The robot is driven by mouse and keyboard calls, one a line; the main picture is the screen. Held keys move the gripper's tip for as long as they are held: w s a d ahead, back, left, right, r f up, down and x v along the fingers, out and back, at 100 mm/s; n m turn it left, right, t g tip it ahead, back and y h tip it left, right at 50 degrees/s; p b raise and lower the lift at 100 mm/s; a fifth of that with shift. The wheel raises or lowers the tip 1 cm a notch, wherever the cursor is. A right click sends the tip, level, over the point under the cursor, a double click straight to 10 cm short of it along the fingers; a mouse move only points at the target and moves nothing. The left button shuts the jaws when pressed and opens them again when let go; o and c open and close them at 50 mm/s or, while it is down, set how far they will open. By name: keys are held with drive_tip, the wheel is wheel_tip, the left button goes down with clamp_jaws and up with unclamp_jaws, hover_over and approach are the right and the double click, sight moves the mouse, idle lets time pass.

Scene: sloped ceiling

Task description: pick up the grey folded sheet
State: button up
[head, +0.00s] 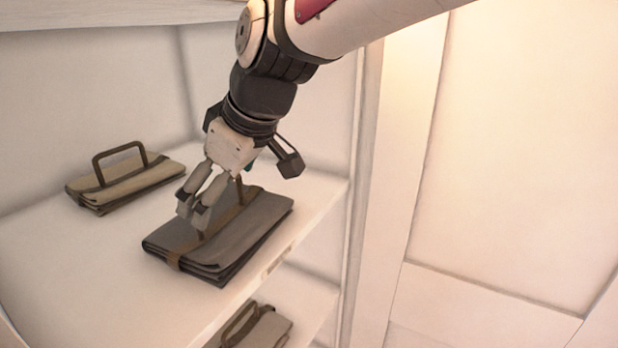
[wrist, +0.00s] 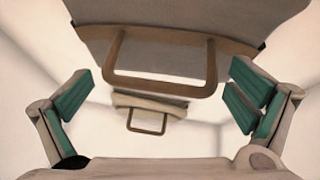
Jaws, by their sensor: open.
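The grey folded sheet (head: 250,235) lies flat on the shelf in the head view, with a brown strap around it and an upright brown handle partly hidden by my gripper. My gripper (head: 193,212) is just above the sheet, over the handle side. In the wrist view, the grey sheet (wrist: 165,22) fills the top, and its handle (wrist: 163,90) reaches in between my open fingers (wrist: 160,105) with their green pads. The fingers stand apart on either side of the handle; I see no contact in the wrist view.
A beige folded sheet with a handle (head: 125,182) lies further left on the same white shelf (head: 75,265); it also shows in the wrist view (wrist: 150,103). Another folded sheet (head: 262,330) is on the lower shelf. An upright white post (head: 385,180) stands to the right.

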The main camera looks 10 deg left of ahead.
drive_tip(key=c, duration=1.6)
drive_tip(key=shift+r, duration=0.1)
